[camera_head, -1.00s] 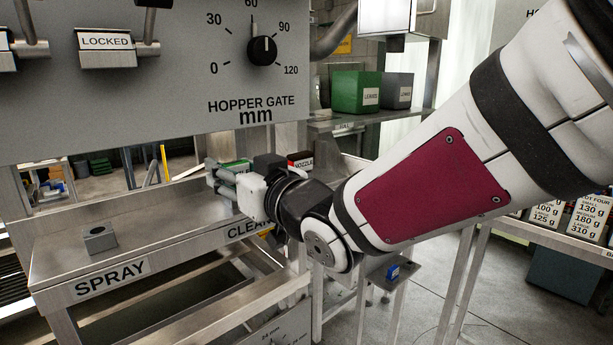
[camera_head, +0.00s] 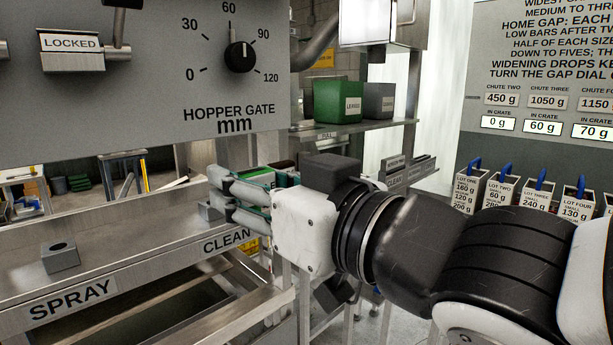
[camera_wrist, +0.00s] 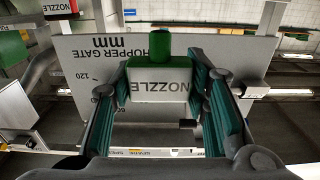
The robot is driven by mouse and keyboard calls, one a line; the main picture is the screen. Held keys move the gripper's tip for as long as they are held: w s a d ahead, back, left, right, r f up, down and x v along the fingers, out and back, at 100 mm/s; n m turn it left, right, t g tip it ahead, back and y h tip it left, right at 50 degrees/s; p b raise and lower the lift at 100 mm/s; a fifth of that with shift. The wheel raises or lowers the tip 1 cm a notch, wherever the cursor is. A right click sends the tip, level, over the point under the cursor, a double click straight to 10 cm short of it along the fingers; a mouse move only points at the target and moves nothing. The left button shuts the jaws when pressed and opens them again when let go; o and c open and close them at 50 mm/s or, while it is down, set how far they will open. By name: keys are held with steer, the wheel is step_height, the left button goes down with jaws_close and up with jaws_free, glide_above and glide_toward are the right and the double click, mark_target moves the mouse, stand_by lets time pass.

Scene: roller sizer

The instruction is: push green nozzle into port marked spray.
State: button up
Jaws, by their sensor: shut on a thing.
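My gripper (camera_head: 226,196) is shut on the green nozzle, a white block labelled NOZZLE with a green top. The nozzle is clear in the wrist view (camera_wrist: 158,82) between both fingers (camera_wrist: 160,95), its lettering upside down. In the head view the fingers hide most of it. The port marked SPRAY is a grey block with a round hole (camera_head: 61,256), on the steel ledge behind the SPRAY label (camera_head: 71,299). My gripper is to its right, above the CLEAN end, apart from it. The hole looks empty.
A second grey block (camera_head: 208,211) sits behind the CLEAN label (camera_head: 228,242), close under my fingers. The hopper gate panel (camera_head: 140,120) overhangs the ledge at the back left. A red-topped nozzle (camera_wrist: 60,5) shows at the wrist view's top edge. The ledge between the two blocks is clear.

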steer(key=shift+s+d, duration=0.3)
steer(key=shift+s, duration=0.05)
steer(key=shift+a+r, duration=0.1)
steer(key=s+a+r+n+g+y+p, duration=0.1)
steer(key=a+r+n+g+y+p, duration=0.1)
steer(key=a, duration=0.9)
steer(key=s+a+r+n+g+y+p, duration=0.1)
steer(key=a+g, duration=0.5)
steer(key=a, duration=0.6)
steer(key=s+r+n+p, duration=0.1)
steer(key=n+p, duration=0.1)
steer(key=shift+s+a+n+y, duration=0.15)
steer(key=shift+a+n+y, duration=0.05)
steer(key=shift+n+y, duration=0.2)
steer(key=shift+f, duration=0.15)
steer(key=shift+f+b, duration=1.55)
steer(key=shift+f, duration=1.3)
